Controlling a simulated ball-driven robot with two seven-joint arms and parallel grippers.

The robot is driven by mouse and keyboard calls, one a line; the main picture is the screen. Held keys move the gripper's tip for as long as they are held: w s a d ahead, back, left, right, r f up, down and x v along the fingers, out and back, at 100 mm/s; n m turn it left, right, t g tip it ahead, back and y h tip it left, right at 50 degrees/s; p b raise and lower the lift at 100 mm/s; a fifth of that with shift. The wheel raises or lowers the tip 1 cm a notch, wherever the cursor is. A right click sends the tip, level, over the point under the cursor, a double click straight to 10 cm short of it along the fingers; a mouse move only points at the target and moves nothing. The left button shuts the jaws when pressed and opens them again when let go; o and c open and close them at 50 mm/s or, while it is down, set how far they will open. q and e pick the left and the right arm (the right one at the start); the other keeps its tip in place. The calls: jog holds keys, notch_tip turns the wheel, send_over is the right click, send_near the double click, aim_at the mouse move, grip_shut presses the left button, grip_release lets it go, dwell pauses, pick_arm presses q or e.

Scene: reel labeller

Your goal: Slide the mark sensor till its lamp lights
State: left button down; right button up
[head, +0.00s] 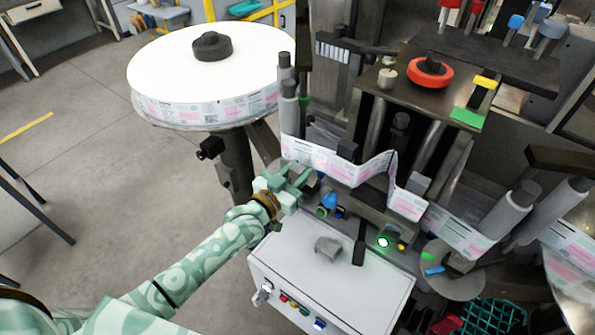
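My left gripper (302,180) reaches in from the left, beside the label web (330,163) and above the white control box. Its fingertips are small and partly merge with the machine behind, so I cannot tell whether they are open or hold anything. A small blue knob (330,200) sits just right of and below the fingers. A dark block (347,151) stands at the web's edge; it may be the mark sensor, but I cannot tell for sure. A round lamp-like spot (383,242) with a bright white centre and green rim shows below the web. My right gripper is out of view.
A large white label reel (205,75) stands at the upper left. A white control box (330,275) with coloured buttons is in front. Grey rollers (512,210) stand at the right, and a green crate (495,315) is at the lower right.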

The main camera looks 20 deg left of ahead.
pick_arm(q)
jog(key=shift+s+d+r+p, duration=0.1)
jog(key=shift+d+p, duration=0.15)
jog(key=shift+p, duration=0.25)
jog(key=c, duration=1)
grip_release()
jog(key=shift+c, duration=0.2)
jog(key=v, duration=1.6)
jog(key=shift+s+b, duration=0.2)
jog(key=shift+b, duration=0.1)
